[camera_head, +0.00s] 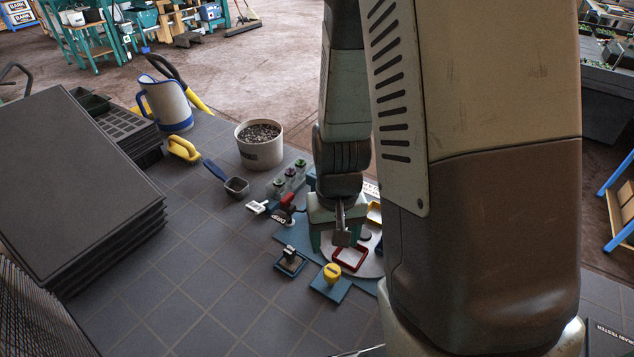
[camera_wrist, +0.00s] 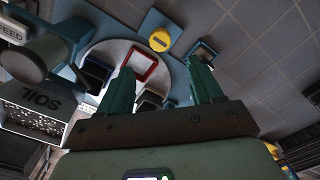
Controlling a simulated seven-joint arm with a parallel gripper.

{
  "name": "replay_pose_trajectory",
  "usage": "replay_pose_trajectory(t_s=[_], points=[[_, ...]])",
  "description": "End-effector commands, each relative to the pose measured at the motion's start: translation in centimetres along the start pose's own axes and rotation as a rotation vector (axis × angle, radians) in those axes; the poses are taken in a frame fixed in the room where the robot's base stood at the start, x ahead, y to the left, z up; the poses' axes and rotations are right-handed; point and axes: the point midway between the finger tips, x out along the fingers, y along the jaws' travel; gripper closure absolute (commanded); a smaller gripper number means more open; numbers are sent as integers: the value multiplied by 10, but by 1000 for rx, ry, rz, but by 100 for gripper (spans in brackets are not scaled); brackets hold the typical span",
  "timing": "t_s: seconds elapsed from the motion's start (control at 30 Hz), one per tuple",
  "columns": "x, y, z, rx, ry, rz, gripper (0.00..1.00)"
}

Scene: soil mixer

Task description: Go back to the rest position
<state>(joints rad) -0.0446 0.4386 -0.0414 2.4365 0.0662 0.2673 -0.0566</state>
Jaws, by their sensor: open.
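My gripper (camera_head: 338,238) hangs pointing down over the round grey plate (camera_head: 371,268) of the soil mixer. In the wrist view my gripper (camera_wrist: 163,75) has its two green fingers spread wide, with nothing held between them. A red square frame (camera_head: 350,257) lies on the plate close to the fingers; it also shows in the wrist view (camera_wrist: 140,66), beside the left finger. A yellow-topped knob on a blue base (camera_head: 332,273) and a small dark square piece (camera_head: 290,262) stand in front. My arm hides the right part of the mixer.
A soil-filled pot (camera_head: 260,146), a blue-handled scoop (camera_head: 236,186), a yellow-handled tool (camera_head: 184,150) and a jug (camera_head: 166,104) stand on the tiled table. Stacked dark trays (camera_head: 75,185) rise at left. The front-left tiles (camera_head: 190,290) are clear.

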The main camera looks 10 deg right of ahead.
Motion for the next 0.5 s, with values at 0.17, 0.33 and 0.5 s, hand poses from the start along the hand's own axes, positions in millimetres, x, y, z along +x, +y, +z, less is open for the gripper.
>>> replay_pose_trajectory(t_s=[0.17, 0.33, 0.5], points=[[-5, 0, -2, -1, 9, -1, 35], [-49, -3, -7, -7, 75, -10, 35], [-122, -5, -2, -18, 181, -19, 35]])
